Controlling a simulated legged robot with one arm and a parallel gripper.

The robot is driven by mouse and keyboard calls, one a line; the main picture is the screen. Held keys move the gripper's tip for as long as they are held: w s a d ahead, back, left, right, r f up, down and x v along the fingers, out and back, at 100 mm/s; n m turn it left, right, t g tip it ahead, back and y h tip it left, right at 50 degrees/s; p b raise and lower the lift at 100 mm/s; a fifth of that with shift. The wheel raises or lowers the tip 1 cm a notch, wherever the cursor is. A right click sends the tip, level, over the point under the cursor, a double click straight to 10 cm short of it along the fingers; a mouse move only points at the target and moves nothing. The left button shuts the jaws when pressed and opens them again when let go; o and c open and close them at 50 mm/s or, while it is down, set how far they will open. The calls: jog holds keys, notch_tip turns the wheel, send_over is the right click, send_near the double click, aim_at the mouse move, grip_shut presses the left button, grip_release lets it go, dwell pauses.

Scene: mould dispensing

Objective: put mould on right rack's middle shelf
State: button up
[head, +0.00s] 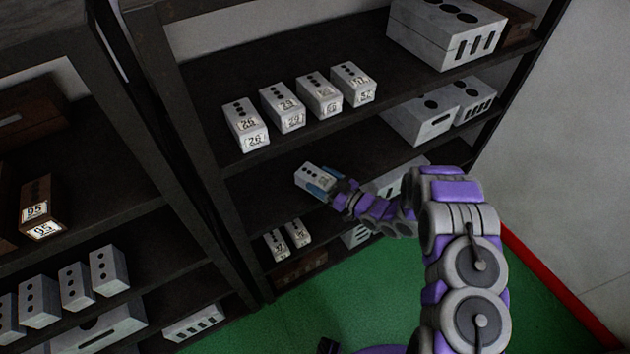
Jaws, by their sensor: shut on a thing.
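My gripper (325,184) is shut on a small pale mould (311,177) with dark round holes on its top. The mould is at the left part of the right rack, level with the bare left stretch of the middle shelf (262,197). I cannot tell whether it touches the shelf. The gripper's blue fingers are beside the mould's right end, and my arm reaches in from the right. The right rack's upper shelf (395,88) is above it.
Several labelled moulds (284,109) and a large grey block (447,32) stand on the upper shelf. Grey blocks (420,118) fill the middle shelf's right part. Small moulds (275,245) stand below. The left rack (150,205) adjoins. A red-edged wall (560,275) borders the green floor (350,300).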

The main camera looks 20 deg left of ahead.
aim_at(310, 172)
jog(key=x, duration=0.3)
jog(key=w+f+x, duration=0.1)
jog(key=x, duration=0.1)
jog(key=shift+a, duration=0.15)
jog(key=shift+d+f+b, duration=0.35)
jog(key=shift+f+b, duration=0.15)
jog(key=shift+f, duration=0.3)
jog(key=shift+d+f+b, duration=0.4)
jog(key=shift+f+b, duration=0.05)
jog(key=shift+f, duration=0.3)
jog(key=shift+a, duration=0.25)
jog(key=o, duration=1.2)
jog(key=shift+a, duration=0.2)
jog(key=shift+o, duration=1)
jog(key=shift+a+f, duration=0.1)
jog(key=shift+a, duration=0.05)
jog(key=o, duration=0.3)
jog(key=shift+d, duration=0.5)
jog(key=p+v, duration=0.2)
jog(key=v, duration=0.9)
jog(key=shift+s+d, duration=0.2)
jog(key=shift+d, duration=0.05)
